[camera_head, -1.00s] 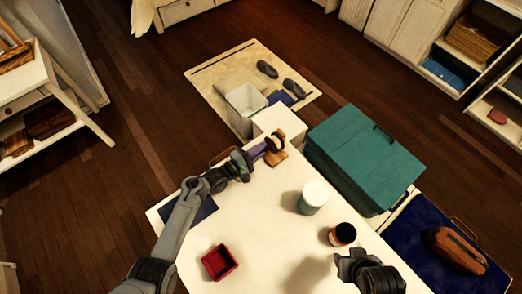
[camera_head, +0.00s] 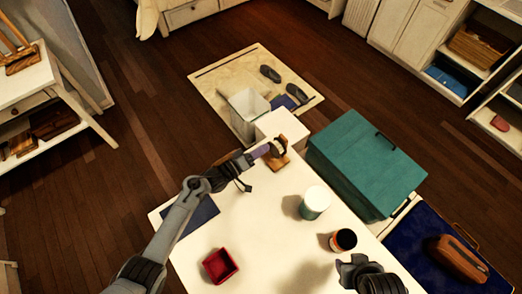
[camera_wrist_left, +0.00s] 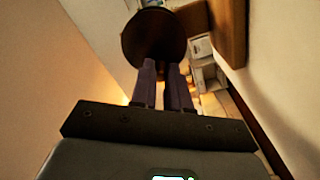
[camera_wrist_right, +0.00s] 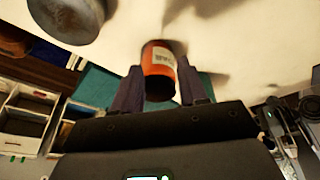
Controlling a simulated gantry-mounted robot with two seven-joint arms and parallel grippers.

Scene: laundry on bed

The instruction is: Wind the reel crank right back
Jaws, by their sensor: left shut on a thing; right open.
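The reel (camera_head: 281,161) stands on a wooden base at the far end of the white table, with a dark and pale round part facing my left arm. My left gripper (camera_head: 266,150) is at this round part and is shut on the reel crank. In the left wrist view a dark round disc (camera_wrist_left: 153,38) sits at the fingertips, and the wooden stand (camera_wrist_left: 229,30) is to its right. The crank's handle itself is hidden by the fingers and disc. My right gripper (camera_head: 358,264) is open and empty at the table's near right, close to an orange jar (camera_head: 343,239).
A white-lidded teal jar (camera_head: 314,202) and a red box (camera_head: 220,266) stand on the white table (camera_head: 265,225). A dark blue flat item (camera_head: 199,214) lies at its left edge. A teal chest (camera_head: 365,163) is to the right, a white bin (camera_head: 247,112) beyond.

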